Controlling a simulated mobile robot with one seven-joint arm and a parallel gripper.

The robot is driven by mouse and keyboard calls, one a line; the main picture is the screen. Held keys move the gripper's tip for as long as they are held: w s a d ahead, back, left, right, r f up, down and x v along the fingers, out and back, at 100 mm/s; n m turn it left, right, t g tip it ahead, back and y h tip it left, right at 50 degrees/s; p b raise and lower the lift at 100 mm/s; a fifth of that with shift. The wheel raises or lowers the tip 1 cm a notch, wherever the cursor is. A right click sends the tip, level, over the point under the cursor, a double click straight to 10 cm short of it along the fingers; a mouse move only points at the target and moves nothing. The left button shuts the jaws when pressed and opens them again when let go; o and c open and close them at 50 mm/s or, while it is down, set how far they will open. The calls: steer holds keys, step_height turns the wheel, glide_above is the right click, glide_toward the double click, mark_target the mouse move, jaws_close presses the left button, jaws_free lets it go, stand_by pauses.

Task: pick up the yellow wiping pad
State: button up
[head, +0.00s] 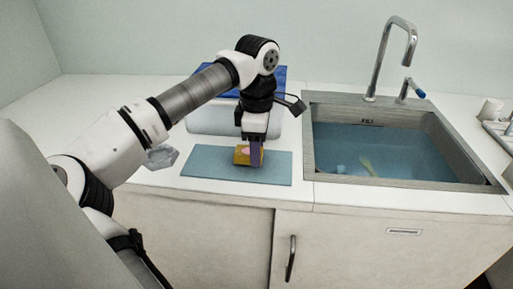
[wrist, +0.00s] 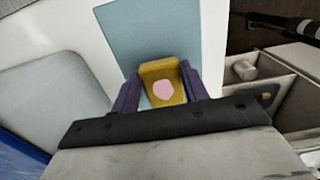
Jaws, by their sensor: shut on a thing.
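The yellow wiping pad (head: 241,155) is at the blue-grey mat (head: 210,168) on the counter, left of the sink. It has a pink patch on its face. My gripper (head: 256,155) points down and is shut on the pad, with one purple finger in front of it in the head view. In the wrist view the pad (wrist: 160,71) sits between the two purple fingers (wrist: 162,92). I cannot tell whether the pad touches the mat or is just above it.
A pale bin (head: 205,120) with a blue top stands behind my gripper. A crumpled grey item (head: 161,157) lies left of the mat.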

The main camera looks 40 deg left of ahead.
step_height(320, 180, up, 19)
steer(key=p, duration=1.3)
steer(key=shift+f, duration=0.15)
